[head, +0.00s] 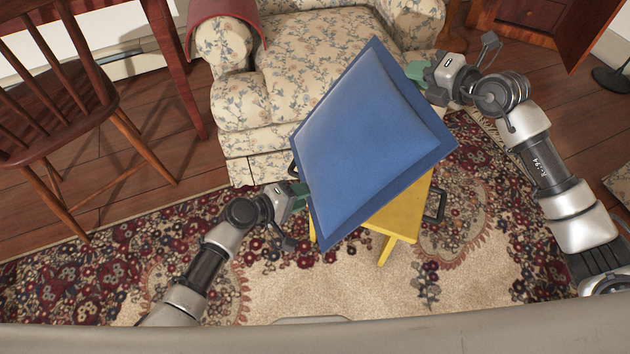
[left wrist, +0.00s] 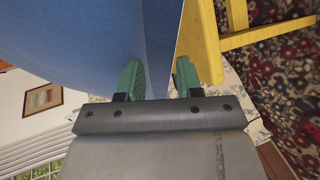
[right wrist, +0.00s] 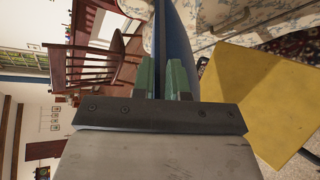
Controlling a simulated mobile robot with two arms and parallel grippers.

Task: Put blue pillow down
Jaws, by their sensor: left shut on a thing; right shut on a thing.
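The blue pillow (head: 365,145) is square with a darker flat border and is held tilted between my two grippers, in front of the floral armchair. My left gripper (head: 303,195) is at the pillow's left edge; in the left wrist view its green fingers (left wrist: 160,80) are at the pillow's edge (left wrist: 158,40). My right gripper (head: 418,76) is shut on the pillow's upper right edge; the right wrist view shows the edge (right wrist: 178,50) between the green fingers (right wrist: 162,80). A yellow stool or small table (head: 402,215) stands below and behind the pillow, partly hidden by it.
The floral armchair (head: 300,75) has a bare seat and a red cloth (head: 222,22) over its left arm. A wooden chair (head: 60,120) stands at the left. A patterned rug (head: 110,275) covers the floor, clear in front. A wooden cabinet (head: 530,15) is at the back right.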

